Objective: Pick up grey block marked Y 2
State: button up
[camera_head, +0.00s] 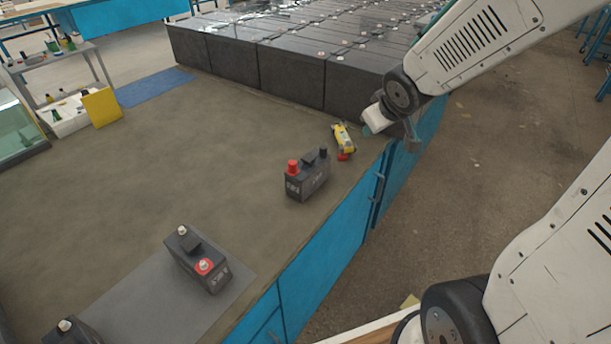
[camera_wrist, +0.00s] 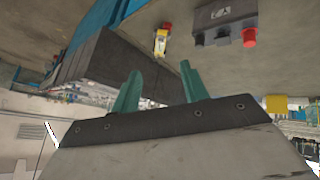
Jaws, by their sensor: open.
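Three dark grey battery-like blocks show in the head view. One block (camera_head: 307,178) with a red knob and a black knob stands near the bench's right edge; it also shows upside down in the wrist view (camera_wrist: 224,14). A second block (camera_head: 197,262) with a red-ringed terminal stands on a grey mat. A third block (camera_head: 72,333) is cut off at the bottom left. Their markings are too small to read surely, so I cannot tell which is Y 2. My gripper (camera_wrist: 160,70) is open and empty, with teal fingers, above the bench's right edge and apart from the blocks.
A small yellow-and-red item (camera_head: 343,141) lies between my gripper and the nearest block. Rows of large dark batteries (camera_head: 290,72) fill the bench's back. The grey mat (camera_head: 165,305) is at the front. The bench (camera_head: 200,140) has clear space in its middle.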

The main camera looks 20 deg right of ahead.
jog(key=w+a+f+n+t+y, duration=0.1)
jog(key=w+f+n+t+y, duration=0.15)
jog(key=w+f, duration=0.35)
jog(key=n+y, duration=0.2)
jog(key=y, duration=0.5)
send_near(311, 158)
jog(key=a+f, duration=0.1)
jog(key=x, duration=0.8)
jog(key=shift+w+d+r, duration=0.1)
jog(key=shift+w+d, duration=0.05)
jog(key=shift+w, duration=0.25)
grip_shut()
jog(key=shift+w+r, duration=0.1)
jog(key=shift+r, duration=0.05)
